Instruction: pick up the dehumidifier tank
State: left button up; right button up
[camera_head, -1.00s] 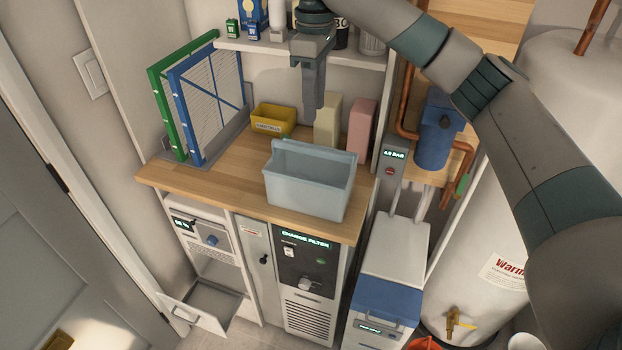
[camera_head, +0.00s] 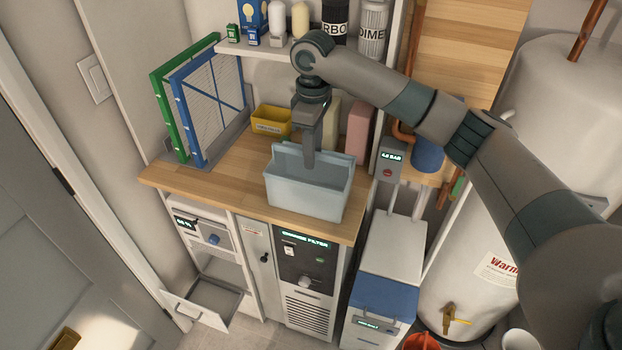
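The dehumidifier tank, a pale blue translucent open-topped bin (camera_head: 305,197), stands upright on the wooden counter (camera_head: 215,185). My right gripper (camera_head: 309,166) points down at the tank's back edge. Its fingers overlap the raised back wall and reach just below the rim. The fingers line up in this view, so I cannot tell their gap or whether they touch the wall. My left gripper is out of view.
A yellow bin (camera_head: 270,122), a pink box (camera_head: 357,130) and a cream box stand behind the tank. Green and blue framed filters (camera_head: 205,105) stand on the left. A shelf with bottles hangs above. A drawer (camera_head: 205,303) is open below.

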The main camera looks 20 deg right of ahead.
dwell(0.3)
jog(key=shift+f+p, duration=0.45)
jog(key=shift+p, duration=0.05)
jog(key=f+p, duration=0.1)
jog(key=f, duration=0.1)
jog(key=f+p, duration=0.1)
jog(key=f, duration=0.1)
jog(key=shift+w+a+f, duration=0.15)
jog(key=shift+a+f, duration=0.05)
grip_shut()
dwell(1.2)
